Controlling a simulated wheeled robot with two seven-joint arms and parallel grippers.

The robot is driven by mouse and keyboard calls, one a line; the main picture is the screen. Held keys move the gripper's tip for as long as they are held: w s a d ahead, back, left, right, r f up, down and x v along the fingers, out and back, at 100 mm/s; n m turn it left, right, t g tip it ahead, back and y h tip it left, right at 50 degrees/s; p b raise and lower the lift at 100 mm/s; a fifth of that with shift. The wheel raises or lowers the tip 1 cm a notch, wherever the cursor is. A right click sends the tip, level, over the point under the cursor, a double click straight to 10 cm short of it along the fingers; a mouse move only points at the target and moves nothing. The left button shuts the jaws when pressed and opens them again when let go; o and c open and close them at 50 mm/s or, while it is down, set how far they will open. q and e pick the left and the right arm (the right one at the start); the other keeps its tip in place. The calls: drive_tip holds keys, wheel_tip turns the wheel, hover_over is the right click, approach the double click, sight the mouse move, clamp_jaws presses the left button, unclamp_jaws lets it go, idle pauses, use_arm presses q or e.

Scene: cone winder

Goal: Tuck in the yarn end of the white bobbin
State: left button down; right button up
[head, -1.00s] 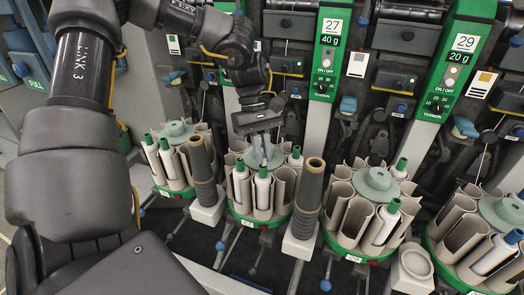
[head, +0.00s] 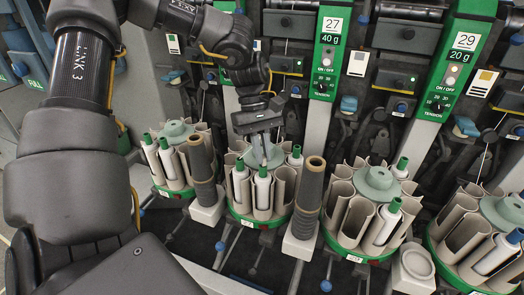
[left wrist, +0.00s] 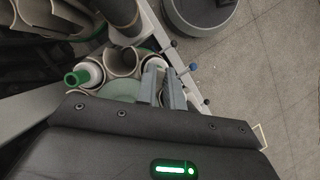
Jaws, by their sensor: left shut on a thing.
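My left gripper (head: 263,160) points down over the second carousel from the left and is shut on a white bobbin (head: 262,192) with a green top, upright in a front pocket. In the left wrist view, the two grey fingers of my left gripper (left wrist: 163,80) reach to white bobbin material (left wrist: 155,63), with a narrow gap between them. The fingers hide most of the bobbin's top there. I cannot make out a loose yarn end in either view. My right gripper is not in view.
Beside the held bobbin stand other white bobbins (head: 241,186) in the beige pockets. Tall grey-brown cones (head: 308,200) rise close on both sides of this carousel. More carousels (head: 372,215) stand to the right. Winder panels with green tension plates (head: 327,60) line the back.

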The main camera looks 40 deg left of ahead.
use_arm(q)
drive_tip(key=shift+f+b, duration=0.15)
drive_tip(key=shift+b, duration=0.15)
idle(0.6)
drive_tip(key=c, duration=1.4)
unclamp_jaws()
drive_tip(key=shift+c, duration=0.2)
drive_tip(key=shift+o, duration=0.5)
drive_tip(key=o, duration=0.4)
drive_tip(key=shift+r+p, duration=2.15)
drive_tip(key=shift+r, duration=1.4)
